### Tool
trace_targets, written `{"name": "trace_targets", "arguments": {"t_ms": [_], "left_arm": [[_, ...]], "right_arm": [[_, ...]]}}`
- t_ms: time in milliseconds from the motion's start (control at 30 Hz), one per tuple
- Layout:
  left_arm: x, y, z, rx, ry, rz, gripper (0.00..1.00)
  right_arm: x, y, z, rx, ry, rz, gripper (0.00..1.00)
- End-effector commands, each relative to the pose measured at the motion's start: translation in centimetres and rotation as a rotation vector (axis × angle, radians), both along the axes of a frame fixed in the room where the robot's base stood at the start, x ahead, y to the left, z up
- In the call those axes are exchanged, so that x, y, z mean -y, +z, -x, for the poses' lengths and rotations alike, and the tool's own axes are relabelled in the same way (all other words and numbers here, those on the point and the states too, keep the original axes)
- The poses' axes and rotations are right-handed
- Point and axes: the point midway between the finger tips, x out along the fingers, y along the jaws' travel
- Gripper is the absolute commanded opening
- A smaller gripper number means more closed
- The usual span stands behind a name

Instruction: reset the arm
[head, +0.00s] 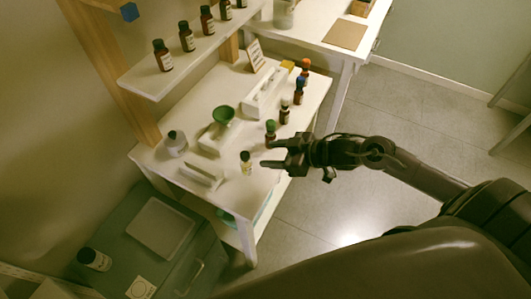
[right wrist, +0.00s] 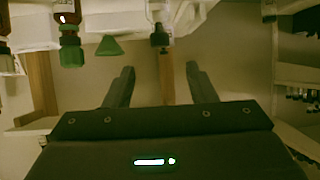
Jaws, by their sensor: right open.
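My right gripper (head: 272,155) comes in from the right in the head view. It is over the front edge of the white table, close to a small clear bottle with a dark cap (head: 246,163) and a green-capped brown bottle (head: 270,132). In the right wrist view its two fingers (right wrist: 160,88) are spread apart with nothing between them. That view also shows the clear bottle (right wrist: 160,30) beyond the fingertips and the green-capped bottle (right wrist: 70,35) to the left. My left gripper is in neither view.
The white table (head: 222,183) also holds a green funnel (head: 223,115), a round flask (head: 176,143) and more capped bottles along its right side. A shelf (head: 150,87) with a row of brown bottles is above. Open floor (head: 370,225) lies to the right.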

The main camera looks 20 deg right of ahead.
Motion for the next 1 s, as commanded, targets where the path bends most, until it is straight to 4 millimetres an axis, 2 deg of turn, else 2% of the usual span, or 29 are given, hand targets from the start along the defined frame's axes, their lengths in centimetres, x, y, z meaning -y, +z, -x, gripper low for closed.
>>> {"name": "trace_targets", "arguments": {"t_ms": [667, 867, 1000], "left_arm": [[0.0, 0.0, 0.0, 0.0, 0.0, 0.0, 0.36], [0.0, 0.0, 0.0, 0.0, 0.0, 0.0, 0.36], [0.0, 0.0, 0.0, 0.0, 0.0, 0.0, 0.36]], "right_arm": [[-0.1, 0.1, 0.2, 0.002, -0.008, 0.004, 0.51], [-1.9, -0.1, 0.3, 0.016, -0.15, 0.091, 0.51], [-2.5, 0.2, 1.4, -0.046, -0.329, 0.202, 0.51]]}}
